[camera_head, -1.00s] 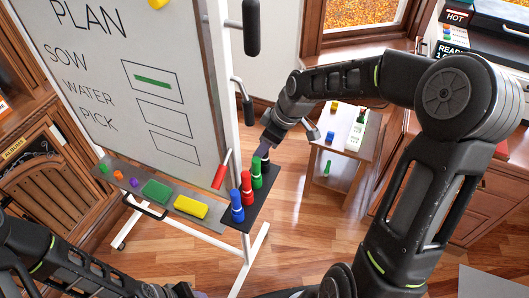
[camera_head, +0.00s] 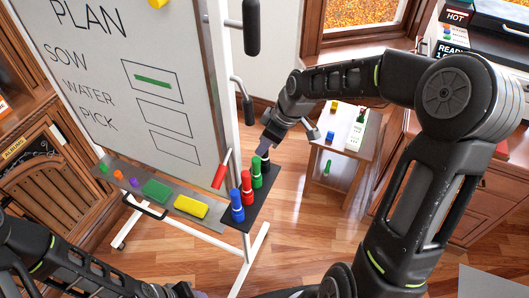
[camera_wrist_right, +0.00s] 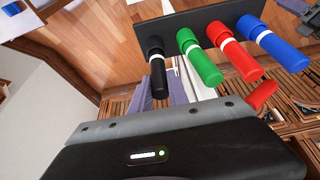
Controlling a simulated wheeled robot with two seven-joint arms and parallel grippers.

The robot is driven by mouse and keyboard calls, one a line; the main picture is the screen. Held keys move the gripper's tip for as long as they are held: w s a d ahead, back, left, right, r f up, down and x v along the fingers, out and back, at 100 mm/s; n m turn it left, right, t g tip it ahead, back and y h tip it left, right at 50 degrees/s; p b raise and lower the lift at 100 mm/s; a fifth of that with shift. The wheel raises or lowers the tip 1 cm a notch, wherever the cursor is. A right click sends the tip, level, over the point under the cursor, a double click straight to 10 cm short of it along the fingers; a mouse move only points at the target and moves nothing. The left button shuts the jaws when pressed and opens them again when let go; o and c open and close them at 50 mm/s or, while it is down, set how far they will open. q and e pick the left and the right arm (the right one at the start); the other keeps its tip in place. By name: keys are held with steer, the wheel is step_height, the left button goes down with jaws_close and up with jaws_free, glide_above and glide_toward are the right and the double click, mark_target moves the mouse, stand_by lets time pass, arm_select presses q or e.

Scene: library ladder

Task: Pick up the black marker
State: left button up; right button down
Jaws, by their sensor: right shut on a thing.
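The black marker (camera_wrist_right: 157,65) stands in the dark holder tray beside the whiteboard, at the end of a row in the right wrist view. In the head view the black marker (camera_head: 265,164) is mostly hidden under my right gripper (camera_head: 264,151). My right gripper (camera_wrist_right: 163,92) is shut on the black marker, a pale finger on each side of it. The marker is still in line with the others in the tray. My left gripper (camera_head: 187,291) barely shows at the bottom edge of the head view, and its fingers cannot be made out.
Green (camera_head: 257,172), red (camera_head: 246,188) and blue (camera_head: 237,205) markers stand close beside it in the holder tray (camera_head: 262,198). The whiteboard (camera_head: 130,90) rises to the left, its ledge holding a green and a yellow block (camera_head: 190,207). A small wooden table (camera_head: 340,160) stands behind.

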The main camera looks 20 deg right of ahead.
steer(key=shift+r, duration=0.1)
stand_by(0.3)
